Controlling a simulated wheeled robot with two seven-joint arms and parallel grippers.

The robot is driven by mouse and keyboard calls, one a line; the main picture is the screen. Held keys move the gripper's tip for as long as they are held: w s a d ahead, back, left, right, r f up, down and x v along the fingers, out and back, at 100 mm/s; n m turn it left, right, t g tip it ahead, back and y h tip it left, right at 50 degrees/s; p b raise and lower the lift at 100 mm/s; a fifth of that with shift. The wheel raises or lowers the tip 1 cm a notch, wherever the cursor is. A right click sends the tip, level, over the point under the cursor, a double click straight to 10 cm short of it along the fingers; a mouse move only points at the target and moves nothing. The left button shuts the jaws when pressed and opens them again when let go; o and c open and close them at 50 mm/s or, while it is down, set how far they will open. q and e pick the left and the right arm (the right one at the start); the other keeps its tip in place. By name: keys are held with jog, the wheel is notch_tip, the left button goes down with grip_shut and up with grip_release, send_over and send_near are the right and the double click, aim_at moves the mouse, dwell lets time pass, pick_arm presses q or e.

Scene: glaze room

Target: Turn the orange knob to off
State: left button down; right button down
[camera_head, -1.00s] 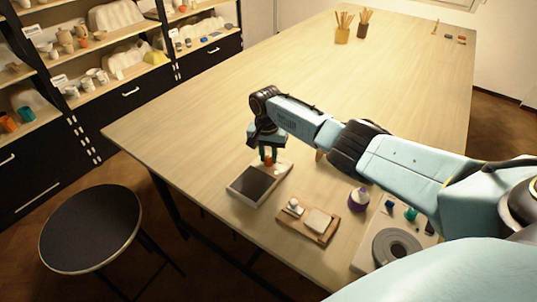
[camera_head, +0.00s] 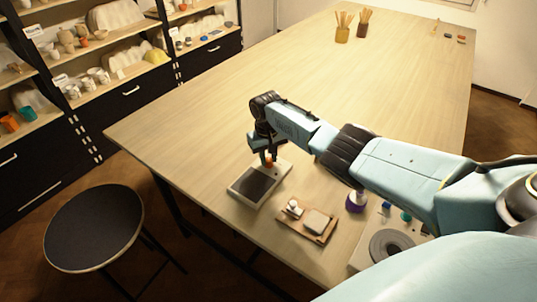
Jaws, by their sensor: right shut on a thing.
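The orange knob (camera_head: 268,163) sits at the back of a flat white device (camera_head: 237,189) with a dark top plate, near the table's left edge. Only a little of the knob shows below my right gripper (camera_head: 267,155). The gripper points down and is shut on the knob. Which way the knob is turned cannot be told at this size. My left gripper is not in view.
On the wooden table (camera_head: 300,75), a wooden board (camera_head: 292,225) with small items, a purple-based bottle (camera_head: 355,201) and a device with a grey disc (camera_head: 392,245) stand nearby. A round stool (camera_head: 93,228) stands left. The table's far part is mostly clear.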

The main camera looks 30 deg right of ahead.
aim_at(267, 160)
jog(key=shift+n+p, duration=0.35)
jog(key=shift+n, duration=1.85)
jog(key=c, duration=1.2)
grip_release()
notch_tip(267, 160, up, 13)
jog(key=p, duration=0.1)
jog(key=shift+a+r, duration=0.2)
jog(key=shift+a, duration=0.05)
jog(key=shift+s, duration=0.1)
